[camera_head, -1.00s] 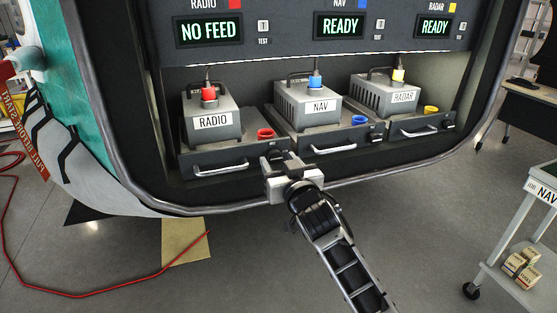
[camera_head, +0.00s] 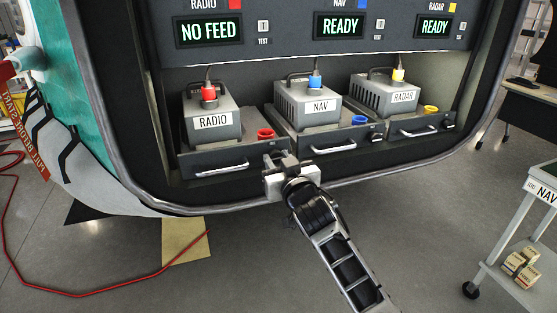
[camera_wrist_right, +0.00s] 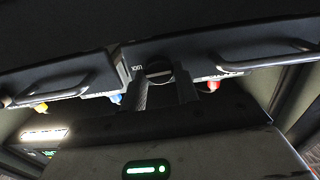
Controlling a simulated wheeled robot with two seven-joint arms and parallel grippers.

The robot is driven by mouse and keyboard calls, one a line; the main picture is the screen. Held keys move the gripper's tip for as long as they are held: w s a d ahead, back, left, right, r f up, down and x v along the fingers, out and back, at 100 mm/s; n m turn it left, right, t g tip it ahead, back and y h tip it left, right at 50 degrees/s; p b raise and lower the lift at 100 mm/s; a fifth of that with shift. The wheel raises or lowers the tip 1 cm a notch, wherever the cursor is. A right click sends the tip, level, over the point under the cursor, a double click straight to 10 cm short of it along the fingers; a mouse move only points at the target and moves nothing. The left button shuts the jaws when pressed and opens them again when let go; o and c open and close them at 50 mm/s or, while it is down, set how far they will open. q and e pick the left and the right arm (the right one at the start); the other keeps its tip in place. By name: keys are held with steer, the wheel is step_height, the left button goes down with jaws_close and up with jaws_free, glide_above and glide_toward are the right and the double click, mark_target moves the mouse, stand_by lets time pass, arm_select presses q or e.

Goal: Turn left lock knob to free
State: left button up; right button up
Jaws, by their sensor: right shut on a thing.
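The left lock knob (camera_wrist_right: 158,72) is a dark round knob with a light bar, beside a LOCK label on a tray front in the right wrist view, which looks upside down. My right gripper (camera_wrist_right: 162,92) has a finger on each side of it and is shut on it. In the head view the right gripper (camera_head: 276,158) is at the right end of the RADIO tray front (camera_head: 222,162) and hides the knob. The knob's exact angle is hard to tell. My left gripper is not in view.
The RADIO (camera_head: 212,120), NAV (camera_head: 318,106) and RADAR (camera_head: 400,96) boxes sit on trays with front handles. The RADIO display (camera_head: 209,31) reads NO FEED; the others read READY. A curved bay rim (camera_head: 230,206) runs below. A cart (camera_head: 520,255) stands right.

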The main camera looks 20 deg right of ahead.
steer(key=n+p, duration=0.1)
steer(key=n, duration=0.1)
steer(key=shift+r+n, duration=0.1)
steer(key=shift+n, duration=0.3)
steer(key=shift+a+n+p, duration=0.1)
steer(key=shift+n+p, duration=0.35)
steer(key=shift+n, duration=0.45)
steer(key=n+p, duration=0.1)
steer(key=n, duration=0.6)
steer(key=shift+p, duration=0.35)
steer(key=n, duration=0.2)
steer(key=shift+f+n, duration=0.2)
steer(key=shift+n, duration=0.2)
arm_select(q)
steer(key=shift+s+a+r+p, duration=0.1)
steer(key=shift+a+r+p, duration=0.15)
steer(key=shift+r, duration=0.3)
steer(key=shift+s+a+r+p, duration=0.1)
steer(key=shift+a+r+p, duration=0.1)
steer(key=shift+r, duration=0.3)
arm_select(e)
steer(key=shift+n, duration=1.4)
